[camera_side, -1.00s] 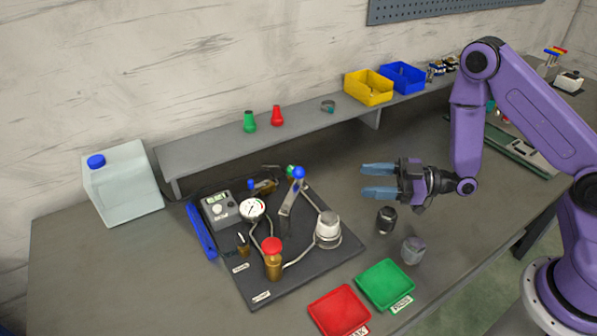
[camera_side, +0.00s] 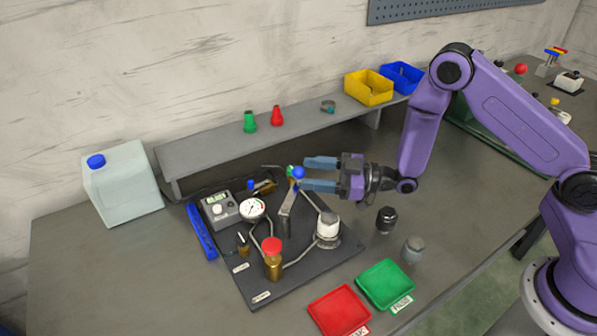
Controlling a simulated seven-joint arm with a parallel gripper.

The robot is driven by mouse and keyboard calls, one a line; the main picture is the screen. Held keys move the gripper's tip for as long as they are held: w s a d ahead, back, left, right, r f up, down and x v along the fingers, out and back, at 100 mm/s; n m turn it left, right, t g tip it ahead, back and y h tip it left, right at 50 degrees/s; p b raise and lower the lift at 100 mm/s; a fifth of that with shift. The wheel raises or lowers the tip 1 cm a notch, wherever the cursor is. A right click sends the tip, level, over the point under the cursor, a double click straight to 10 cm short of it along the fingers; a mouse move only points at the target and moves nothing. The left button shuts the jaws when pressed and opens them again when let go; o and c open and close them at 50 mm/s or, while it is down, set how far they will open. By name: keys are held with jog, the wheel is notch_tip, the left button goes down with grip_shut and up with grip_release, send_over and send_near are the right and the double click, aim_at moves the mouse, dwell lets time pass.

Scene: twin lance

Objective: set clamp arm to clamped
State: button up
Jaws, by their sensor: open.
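The clamp arm (camera_side: 287,203) is a grey metal lever on the dark fixture plate (camera_side: 262,289). It is tilted up, with a blue ball knob (camera_side: 299,173) at its top end. A pale cylindrical part (camera_side: 328,226) sits in a round seat at the plate's right side, to the right of the lever's foot. My gripper (camera_side: 320,174) is open, with its two blue fingers pointing left. The fingertips are at the blue knob in the picture, one above and one below it. I cannot tell whether they touch it.
A gauge (camera_side: 252,209), a red-capped brass valve (camera_side: 272,260) and tubing stand on the plate. A red tray (camera_side: 338,312) and a green tray (camera_side: 385,286) lie in front. A black cylinder (camera_side: 386,219) and a grey one (camera_side: 413,249) stand at right. A shelf (camera_side: 220,147) runs behind.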

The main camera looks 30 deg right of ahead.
aim_at(299, 172)
jog(key=shift+x, duration=1.9)
jog(key=shift+c, duration=0.3)
grip_shut()
